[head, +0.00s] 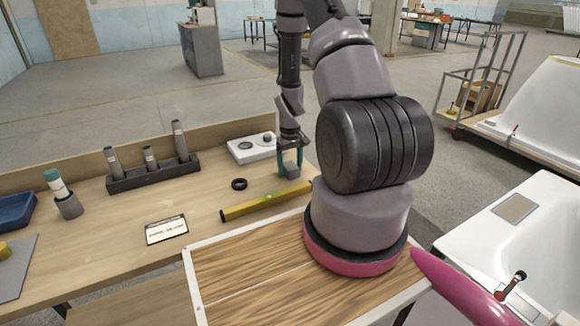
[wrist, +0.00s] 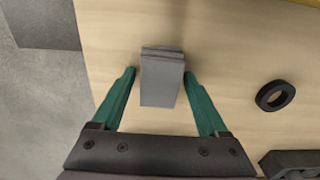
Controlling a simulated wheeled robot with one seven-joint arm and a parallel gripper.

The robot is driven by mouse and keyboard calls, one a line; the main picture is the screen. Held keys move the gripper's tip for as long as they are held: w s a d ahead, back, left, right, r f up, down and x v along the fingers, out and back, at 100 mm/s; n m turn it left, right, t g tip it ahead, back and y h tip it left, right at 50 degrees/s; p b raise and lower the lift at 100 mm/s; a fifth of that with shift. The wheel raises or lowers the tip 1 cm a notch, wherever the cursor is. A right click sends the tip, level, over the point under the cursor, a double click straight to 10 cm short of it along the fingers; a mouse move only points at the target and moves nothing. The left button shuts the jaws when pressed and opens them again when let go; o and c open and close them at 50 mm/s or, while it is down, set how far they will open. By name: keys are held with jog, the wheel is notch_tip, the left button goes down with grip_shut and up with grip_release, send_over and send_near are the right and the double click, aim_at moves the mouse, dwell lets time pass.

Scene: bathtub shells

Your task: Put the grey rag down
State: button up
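The grey rag (head: 292,171) is a small folded block between the teal fingertips of my gripper (head: 290,172), over the far right part of the wooden bench. In the wrist view the rag (wrist: 161,80) fills nearly all the space between the two fingers of my gripper (wrist: 161,73). The fingers appear shut on its sides. Whether its underside touches the bench top cannot be told.
A black ring (head: 239,184), a white box (head: 251,148) and a yellow level (head: 266,201) lie near my gripper. A dark holder (head: 154,178) with grey tubes, a label card (head: 167,230) and a blue tray (head: 16,210) stand further left. Bare bench top (head: 190,205) lies between.

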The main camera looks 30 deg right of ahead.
jog(key=shift+r, duration=0.1)
notch_tip(320, 180, up, 12)
notch_tip(320, 180, up, 12)
jog(key=m+t, duration=0.1)
jog(key=t, duration=0.1)
send_over(290, 165)
jog(key=a, duration=0.3)
jog(key=s+a+r+m+t, duration=0.1)
jog(key=s+a+r, duration=0.15)
jog(key=r, duration=0.35)
jog(key=s+a+r+t, duration=0.1)
jog(key=s+a+r, duration=0.15)
jog(key=r, duration=0.25)
jog(key=s+a+r+m+t+y, duration=0.1)
jog(key=s+a+r, duration=0.1)
jog(key=s+r, duration=0.4)
jog(key=s+a+r+m+t+y, duration=0.1)
jog(key=s+a+r+t, duration=0.1)
jog(key=s+r, duration=0.4)
jog(key=s+a, duration=0.1)
jog(key=s, duration=0.2)
jog(key=shift+a+m, duration=0.25)
jog(key=shift+m, duration=0.05)
jog(key=shift+r, duration=0.1)
